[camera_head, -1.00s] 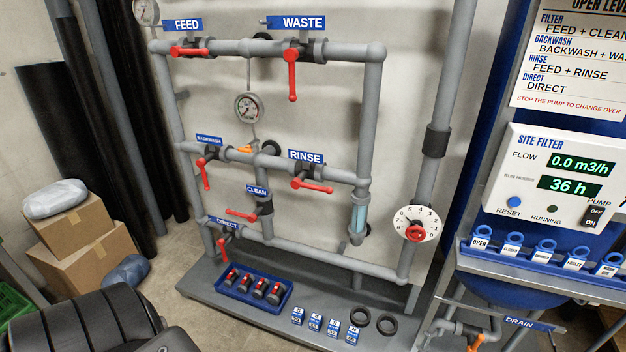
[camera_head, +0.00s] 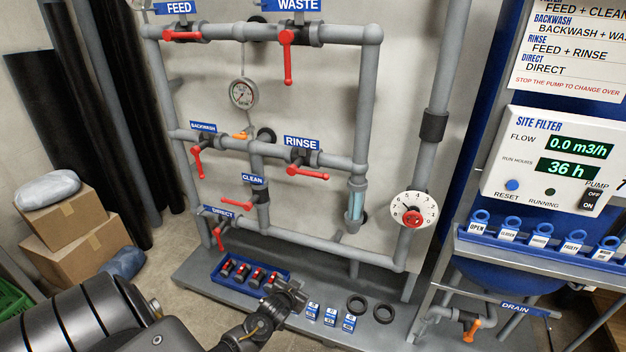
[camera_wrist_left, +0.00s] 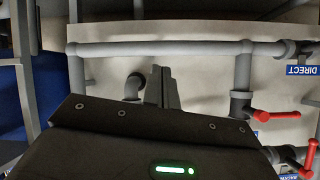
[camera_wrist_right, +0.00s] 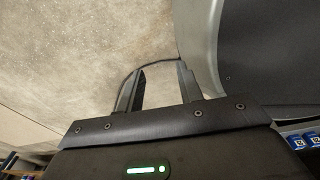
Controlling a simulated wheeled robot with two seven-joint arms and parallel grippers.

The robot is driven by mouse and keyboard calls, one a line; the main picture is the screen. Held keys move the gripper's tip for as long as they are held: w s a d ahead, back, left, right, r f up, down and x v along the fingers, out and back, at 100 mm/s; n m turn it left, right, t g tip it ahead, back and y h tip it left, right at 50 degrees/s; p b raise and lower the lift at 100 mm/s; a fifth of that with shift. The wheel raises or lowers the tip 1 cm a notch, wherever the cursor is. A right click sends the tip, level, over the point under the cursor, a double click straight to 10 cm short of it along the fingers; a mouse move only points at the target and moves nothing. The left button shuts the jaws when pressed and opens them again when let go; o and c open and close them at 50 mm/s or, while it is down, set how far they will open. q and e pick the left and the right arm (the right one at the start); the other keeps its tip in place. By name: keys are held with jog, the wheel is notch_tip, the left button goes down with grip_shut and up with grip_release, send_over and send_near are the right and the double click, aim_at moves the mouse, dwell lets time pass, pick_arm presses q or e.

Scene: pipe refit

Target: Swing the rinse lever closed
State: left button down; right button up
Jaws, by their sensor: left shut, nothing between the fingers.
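The rinse lever (camera_head: 307,171) is a red handle on the valve under the RINSE sign (camera_head: 301,143). It points right and lies roughly along its horizontal pipe. My left gripper (camera_head: 296,290) is low in front of the pipe frame, over the base near the blue tray, well below the rinse lever and apart from it. In the left wrist view its fingers (camera_wrist_left: 161,85) are together and empty. My right gripper shows only in the right wrist view, its fingers (camera_wrist_right: 155,82) apart with nothing between them, over bare floor.
Other red levers are at FEED (camera_head: 182,36), WASTE (camera_head: 288,62), BACKWASH (camera_head: 198,160), CLEAN (camera_head: 237,204) and DIRECT (camera_head: 220,238). A blue tray (camera_head: 222,281) of parts, small blue boxes (camera_head: 330,316) and black rings (camera_head: 357,304) lie on the grey base.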

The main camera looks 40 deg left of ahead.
aim_at(314, 173)
pick_arm(q)
jog(key=w+a+r+n+t+y, duration=0.1)
jog(key=w+r+t, duration=0.1)
jog(key=r, duration=1)
jog(key=w+a+r+n+t, duration=0.1)
jog(key=w+r+t, duration=0.1)
jog(key=r, duration=1)
jog(key=w+a+r+t+y+b, duration=0.1)
jog(key=w+a+r+t, duration=0.1)
jog(key=r, duration=1)
jog(key=shift+w+r+n+t+y, duration=0.3)
jog(key=shift+w+n+t, duration=0.1)
jog(key=shift+w+t, duration=0.25)
pick_arm(e)
jog(key=shift+d+f, duration=0.65)
jog(key=shift+d, duration=0.15)
